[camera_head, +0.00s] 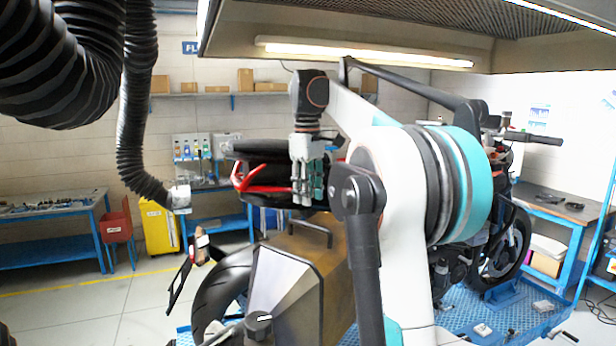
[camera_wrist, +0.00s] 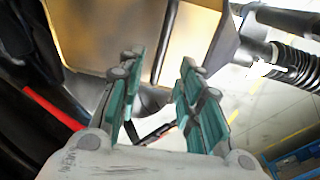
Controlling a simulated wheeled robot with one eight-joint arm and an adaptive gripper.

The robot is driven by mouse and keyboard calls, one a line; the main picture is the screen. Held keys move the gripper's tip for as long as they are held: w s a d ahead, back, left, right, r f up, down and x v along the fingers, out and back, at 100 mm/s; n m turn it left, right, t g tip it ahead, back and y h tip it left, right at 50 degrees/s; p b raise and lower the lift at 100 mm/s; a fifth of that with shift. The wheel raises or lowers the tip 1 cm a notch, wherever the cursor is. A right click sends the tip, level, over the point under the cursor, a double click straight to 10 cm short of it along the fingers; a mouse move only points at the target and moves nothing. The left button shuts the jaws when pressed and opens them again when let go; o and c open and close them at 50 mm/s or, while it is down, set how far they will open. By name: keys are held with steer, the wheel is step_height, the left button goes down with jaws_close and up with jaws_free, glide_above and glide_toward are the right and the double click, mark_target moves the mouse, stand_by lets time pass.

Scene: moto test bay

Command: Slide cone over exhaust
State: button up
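My gripper (camera_head: 307,198) points down over a brown-gold box-shaped hood (camera_head: 310,295) with a tapered grey end, which seems to be the cone. A dark bar handle (camera_head: 312,233) stands on its top, below and apart from my fingertips. In the wrist view, my gripper (camera_wrist: 160,75) is open, its teal pads apart and nothing between them. The hood's top (camera_wrist: 105,30), its handle (camera_wrist: 166,42) and its tapered end (camera_wrist: 225,40) lie beyond the fingers. I cannot pick out the exhaust for sure; the hood and my arm hide much of the motorcycle (camera_head: 505,245).
The motorcycle's black and red tail (camera_head: 262,172) is close beside my gripper. Its rear wheel (camera_head: 222,288) stands behind the hood. A ribbed black hose (camera_head: 135,110) hangs at the left. A yellow cabinet (camera_head: 158,228) and a blue bench (camera_head: 50,245) stand farther back, with open floor before them.

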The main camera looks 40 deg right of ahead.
steer(key=shift+r, duration=2.35)
